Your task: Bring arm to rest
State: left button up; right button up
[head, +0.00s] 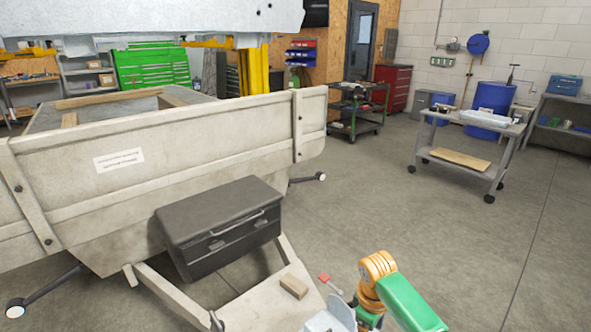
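A green and orange arm-like part (395,290) rises from the bottom edge, right of centre. It looks like a part of my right arm, but I cannot be sure. No gripper fingers show on it, and its lower end is cut off by the frame. My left arm and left gripper are not in view. The pale trailer (200,150) fills the left side. Its drawbar (265,300) runs to the bottom centre, close to the green and orange part; whether they touch cannot be told.
A dark closed box (220,225) sits on the drawbar, with a small wooden block (294,286) near it. A light grey piece (335,318) and a small red tip (324,278) stand at the drawbar's end. A grey cart (465,140) stands right; the floor between is clear.

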jog(key=s+f+m, duration=0.1)
jog(key=s+f, duration=0.3)
jog(key=f, duration=0.3)
jog(key=s+f+m+y, duration=0.1)
jog(key=s+f+m, duration=0.1)
jog(key=s+f, duration=0.45)
jog(key=s+f+m, duration=0.1)
jog(key=s+f, duration=0.2)
jog(key=f, duration=0.6)
jog(key=s+d+f+m, duration=0.1)
jog(key=s+f, duration=0.2)
jog(key=s, duration=0.8)
jog(key=s+d+f+m+t, duration=0.1)
jog(key=s+f, duration=0.3)
jog(key=s, duration=0.6)
jog(key=shift+s+d+f+m, duration=0.15)
jog(key=shift+s+f+m, duration=0.05)
jog(key=shift+s+m, duration=0.25)
